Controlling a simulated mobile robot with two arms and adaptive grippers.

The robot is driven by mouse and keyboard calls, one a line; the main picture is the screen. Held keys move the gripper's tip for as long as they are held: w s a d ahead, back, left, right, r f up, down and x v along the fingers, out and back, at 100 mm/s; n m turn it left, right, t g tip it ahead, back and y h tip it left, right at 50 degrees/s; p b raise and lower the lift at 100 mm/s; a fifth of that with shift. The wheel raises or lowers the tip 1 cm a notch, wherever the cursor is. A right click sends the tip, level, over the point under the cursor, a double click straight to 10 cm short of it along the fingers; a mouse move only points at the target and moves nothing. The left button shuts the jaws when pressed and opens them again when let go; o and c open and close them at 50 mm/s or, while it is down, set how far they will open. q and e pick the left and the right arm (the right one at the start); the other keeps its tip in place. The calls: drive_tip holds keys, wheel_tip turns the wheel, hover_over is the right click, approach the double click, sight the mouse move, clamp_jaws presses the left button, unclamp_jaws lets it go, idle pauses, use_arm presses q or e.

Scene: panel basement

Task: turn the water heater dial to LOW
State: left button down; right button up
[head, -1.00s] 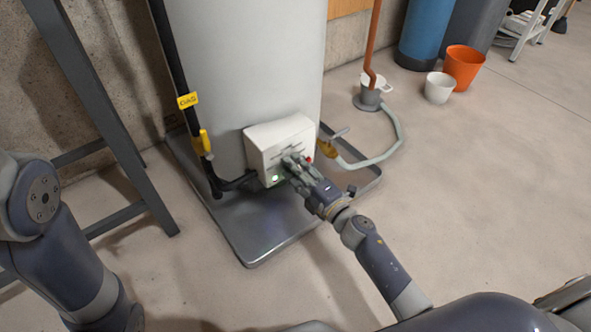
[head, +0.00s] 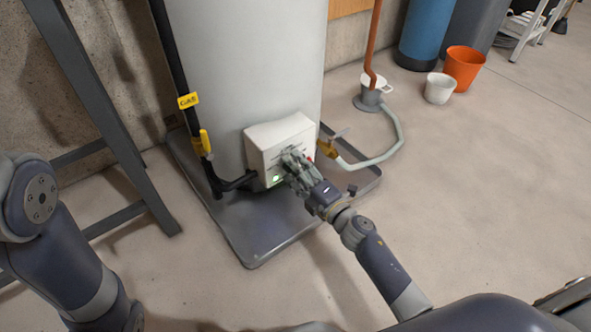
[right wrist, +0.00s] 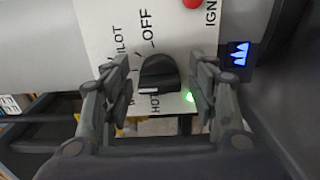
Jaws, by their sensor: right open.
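The water heater (head: 245,70) is a tall pale grey cylinder with a white control box (head: 265,148) low on its front. In the right wrist view the black dial (right wrist: 158,70) sits on the box's white face, with the labels OFF, PILOT and HOT around it. A short white mark shows on the dial's lower edge, near HOT; other lettering is partly hidden. My right gripper (right wrist: 160,88) is open, with one finger on each side of the dial; I cannot tell whether they touch it. In the head view this gripper (head: 291,164) covers the dial. My left gripper is out of view.
A red button (right wrist: 192,3) by IGN and a green light (right wrist: 189,96) flank the dial. A gas pipe with a yellow valve handle (head: 205,141) stands left of the box; a drain valve and hose (head: 375,160) lie right. Open floor extends to the right.

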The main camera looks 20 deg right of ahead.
drive_tip(key=shift+s, duration=0.15)
drive_tip(key=v, duration=1.1)
drive_tip(key=shift+s+d, duration=0.15)
drive_tip(key=shift+s, duration=0.2)
